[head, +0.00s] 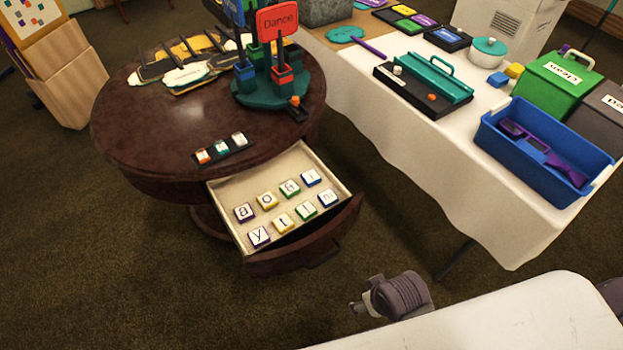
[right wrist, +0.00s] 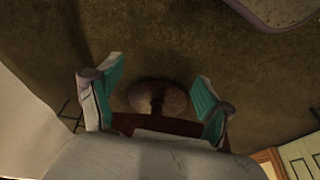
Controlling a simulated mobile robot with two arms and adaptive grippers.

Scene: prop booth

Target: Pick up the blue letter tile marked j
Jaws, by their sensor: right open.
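A drawer (head: 244,179) of the round dark table stands open with two rows of letter tiles in it. In the head view, a grey part of what looks like my arm is right of and below the drawer. My left gripper is not in view.
The round table (head: 130,120) holds a small tile rack (head: 222,150), fans and a teal sign stand (head: 272,92). Right of it, a white-clothed table (head: 450,170) carries a blue bin (head: 540,185) and a green box (head: 560,85). Carpet is clear left of the drawer.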

